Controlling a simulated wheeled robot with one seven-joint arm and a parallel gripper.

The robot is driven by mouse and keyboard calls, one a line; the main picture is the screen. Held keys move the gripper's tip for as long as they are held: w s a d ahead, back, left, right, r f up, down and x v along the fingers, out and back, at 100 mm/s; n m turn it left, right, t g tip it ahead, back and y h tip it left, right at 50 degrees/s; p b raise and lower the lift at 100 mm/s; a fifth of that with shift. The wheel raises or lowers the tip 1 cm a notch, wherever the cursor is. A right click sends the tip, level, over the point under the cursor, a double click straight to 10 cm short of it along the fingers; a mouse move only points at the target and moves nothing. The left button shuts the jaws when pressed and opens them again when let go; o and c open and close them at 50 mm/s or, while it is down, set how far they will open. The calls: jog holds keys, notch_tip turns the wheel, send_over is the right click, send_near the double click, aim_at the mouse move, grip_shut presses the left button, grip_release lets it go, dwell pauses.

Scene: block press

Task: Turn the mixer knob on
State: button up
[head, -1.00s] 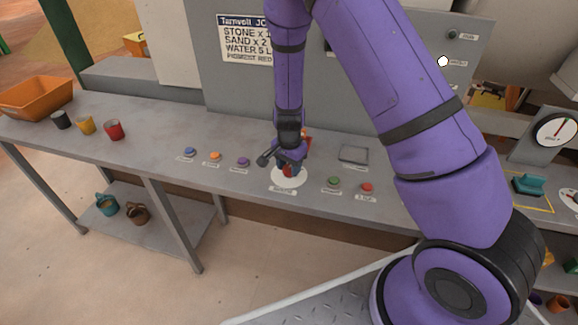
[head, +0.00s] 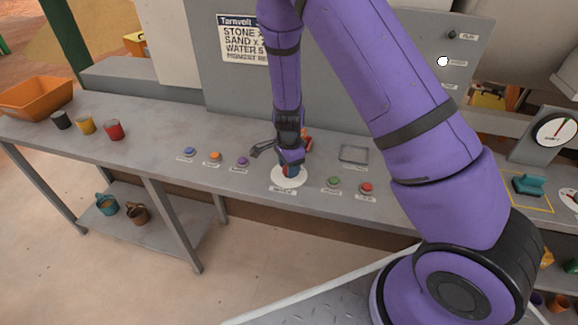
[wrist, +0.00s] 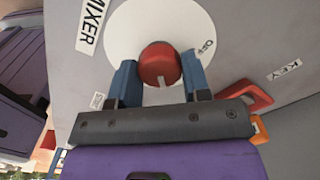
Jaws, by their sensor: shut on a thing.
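The mixer knob (wrist: 160,62) is red and round, with a white mark, on a white disc (wrist: 122,38). In the wrist view the mark points down, toward my gripper's palm, between the "OFF" label (wrist: 207,47) at upper right and a small label (wrist: 97,100) at lower left. My gripper (wrist: 160,76) has its two blue fingers on opposite sides of the knob and is shut on it. In the head view my gripper (head: 290,168) is over the white disc (head: 289,183) on the bench and hides most of the knob.
Blue, orange and purple buttons (head: 215,156) lie left of the disc. Green (head: 333,182) and red (head: 367,187) buttons lie right of it. A red-orange part (wrist: 246,94) is close beside my gripper. Cups (head: 86,125) and an orange bin (head: 37,98) stand farther left.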

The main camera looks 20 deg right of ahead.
jog(key=o, duration=0.9)
notch_tip(320, 180, up, 11)
jog(key=shift+f, duration=0.1)
dwell(0.5)
